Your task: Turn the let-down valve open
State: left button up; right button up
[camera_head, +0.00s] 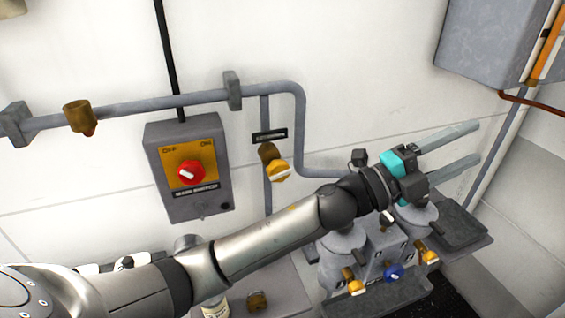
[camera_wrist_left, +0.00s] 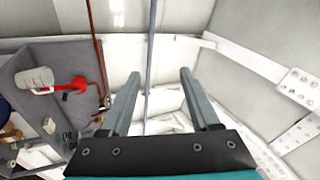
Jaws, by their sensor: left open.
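A brass valve with a yellow and white knob (camera_head: 278,171) sits on the vertical pipe right of the switch box, below a small label I cannot read. Lower right, a unit with two grey canisters carries a blue knob (camera_head: 393,272) and two brass valves with yellow knobs, one left (camera_head: 355,286) and one right (camera_head: 429,256). I cannot tell which is the let-down valve. My left gripper (camera_head: 478,141) is open and empty, above and right of the canister unit, touching no valve. It also shows open in the left wrist view (camera_wrist_left: 160,76).
A grey box with a red rotary main switch (camera_head: 190,172) is on the wall. A grey pipe (camera_head: 165,101) runs along it. A grey cabinet (camera_head: 490,40) hangs upper right. A brass padlock (camera_head: 257,301) is on the lower ledge.

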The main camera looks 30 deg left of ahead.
pick_arm(q)
jog(key=s+d+r+m+g+h, duration=0.3)
jog(key=d+m+g, duration=0.1)
jog(key=m+g, duration=0.6)
jog(key=m+g+y, duration=0.5)
jog(key=m+y, duration=0.3)
jog(key=y, duration=1.2)
send_near(283, 162)
notch_tip(283, 162, down, 10)
jog(key=shift+s+a+f+p, duration=0.15)
jog(key=shift+f+p, duration=0.1)
jog(key=shift+p, duration=0.15)
grip_shut()
